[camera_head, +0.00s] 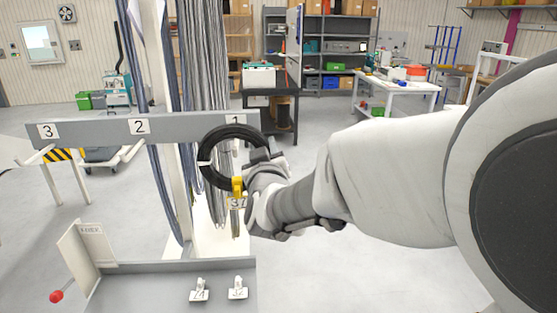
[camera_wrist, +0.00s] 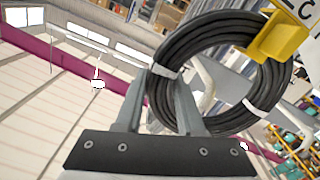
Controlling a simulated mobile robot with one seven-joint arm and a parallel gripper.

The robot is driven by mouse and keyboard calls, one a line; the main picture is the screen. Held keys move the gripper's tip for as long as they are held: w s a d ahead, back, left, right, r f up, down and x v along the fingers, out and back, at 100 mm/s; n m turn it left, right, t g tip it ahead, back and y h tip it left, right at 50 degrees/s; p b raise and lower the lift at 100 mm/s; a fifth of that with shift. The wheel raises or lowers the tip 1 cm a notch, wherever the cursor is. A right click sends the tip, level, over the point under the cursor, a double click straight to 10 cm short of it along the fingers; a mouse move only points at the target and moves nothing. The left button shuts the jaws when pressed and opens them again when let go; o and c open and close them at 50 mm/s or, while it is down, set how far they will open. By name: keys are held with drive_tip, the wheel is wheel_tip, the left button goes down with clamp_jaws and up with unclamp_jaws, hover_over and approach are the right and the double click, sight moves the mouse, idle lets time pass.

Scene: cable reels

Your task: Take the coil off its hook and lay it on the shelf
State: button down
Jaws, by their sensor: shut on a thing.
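A black cable coil (camera_head: 205,172) with white ties is upright in front of the grey rail (camera_head: 90,131), by the label 1. My gripper (camera_head: 264,158) is shut on the coil's right side. In the wrist view the coil (camera_wrist: 270,92) rises from between the two fingers (camera_wrist: 158,102). I cannot tell whether the coil still rests on a hook. A grey shelf-like ledge (camera_head: 180,267) lies below the rail.
A panel marked LOCK (camera_head: 84,247) and a red knob (camera_head: 56,296) stand at the ledge's left. Two small white clips (camera_head: 237,289) sit at its front. Hanging cables are behind the rail.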

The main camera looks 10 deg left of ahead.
drive_tip(key=shift+v, duration=1.7)
drive_tip(key=shift+r, duration=0.1)
drive_tip(key=v, duration=0.7)
drive_tip(key=shift+s, duration=0.25)
drive_tip(key=shift+d+r+p, duration=0.1)
drive_tip(key=shift+p, duration=0.35)
drive_tip(key=g+p, duration=0.1)
drive_tip(key=p, duration=0.2)
drive_tip(key=g+p, duration=0.1)
drive_tip(key=p, duration=0.2)
drive_tip(key=shift+s+d+r, duration=0.1)
drive_tip(key=shift+s+r, duration=0.1)
drive_tip(key=shift+s, duration=0.05)
drive_tip(key=p, duration=0.2)
drive_tip(key=g+p, duration=0.1)
drive_tip(key=p, duration=0.1)
drive_tip(key=shift+s+g+h+p, duration=0.25)
drive_tip(key=shift+g+h+p, duration=0.05)
drive_tip(key=shift+h+p, duration=0.1)
